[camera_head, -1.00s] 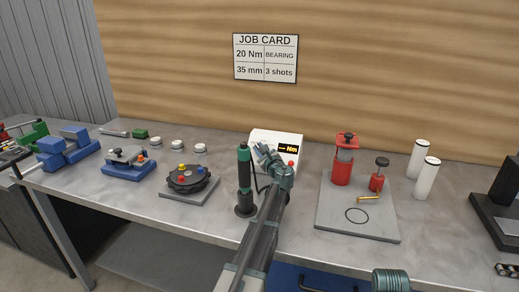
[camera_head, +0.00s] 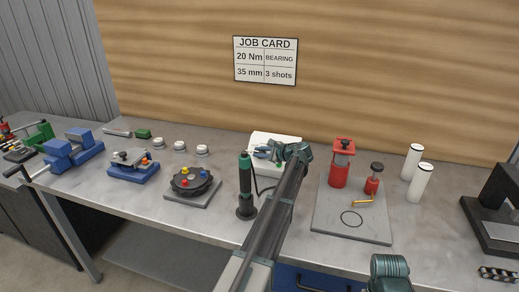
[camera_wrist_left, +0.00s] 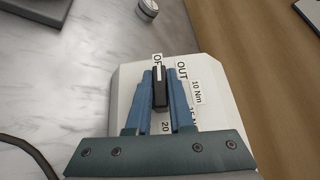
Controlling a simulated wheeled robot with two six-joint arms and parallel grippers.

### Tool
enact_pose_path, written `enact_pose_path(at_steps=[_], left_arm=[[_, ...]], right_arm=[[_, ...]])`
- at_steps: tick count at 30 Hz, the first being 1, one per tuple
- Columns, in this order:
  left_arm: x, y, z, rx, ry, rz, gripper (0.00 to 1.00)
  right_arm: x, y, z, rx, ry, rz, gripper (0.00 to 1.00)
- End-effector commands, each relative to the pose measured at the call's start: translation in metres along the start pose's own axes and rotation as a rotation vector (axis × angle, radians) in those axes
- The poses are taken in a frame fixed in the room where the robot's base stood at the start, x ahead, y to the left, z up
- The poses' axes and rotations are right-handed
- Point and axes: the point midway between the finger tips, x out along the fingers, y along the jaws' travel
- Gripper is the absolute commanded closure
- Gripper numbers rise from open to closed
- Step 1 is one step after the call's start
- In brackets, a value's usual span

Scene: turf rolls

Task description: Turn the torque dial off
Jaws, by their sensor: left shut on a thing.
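The torque controller is a white box (camera_head: 278,138) at the back of the bench; its display is hidden behind my left arm in the head view. Its black dial (camera_wrist_left: 160,88), with a white pointer line, shows in the left wrist view. My left gripper (camera_wrist_left: 160,84) is shut on the dial, with a blue finger along each side. It also shows at the box in the head view (camera_head: 263,152). The white line points up the picture, towards a partly covered label starting "O" (camera_wrist_left: 157,60). "OUT" and "10 Nm" labels lie to its right.
A green and black screwdriver (camera_head: 245,180) stands upright just left of my left arm, with a cable near it. A black round fixture (camera_head: 190,183) lies farther left. A grey plate (camera_head: 350,230) with red tools is on the right. The job card (camera_head: 265,60) hangs behind.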

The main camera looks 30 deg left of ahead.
Motion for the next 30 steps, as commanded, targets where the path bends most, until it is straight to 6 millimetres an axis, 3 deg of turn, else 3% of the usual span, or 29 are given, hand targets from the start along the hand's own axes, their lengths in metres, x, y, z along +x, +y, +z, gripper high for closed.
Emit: enact_pose_path(at_steps=[21,22,24,26,30], left_arm=[[0.0006,0.0008,0.0007,-0.036,-0.002,0.058,1.00],[0.0006,0.0008,0.0007,-0.036,-0.002,0.058,0.75],[0.0006,0.0007,0.0006,-0.036,-0.002,0.057,0.62],[0.0006,0.0006,0.0005,-0.036,-0.001,0.057,0.51],[0.0004,0.0005,0.0004,-0.036,-0.001,0.056,0.50]], right_arm=[[-0.0078,0.0007,0.0005,0.000,0.000,0.000,0.24],[-0.0078,0.0007,0.0005,0.000,0.000,0.000,0.24],[-0.0078,0.0007,0.0005,0.000,0.000,0.000,0.24],[-0.0078,0.0007,0.0005,0.000,0.000,0.000,0.24],[-0.0078,0.0007,0.0005,0.000,0.000,0.000,0.24]])
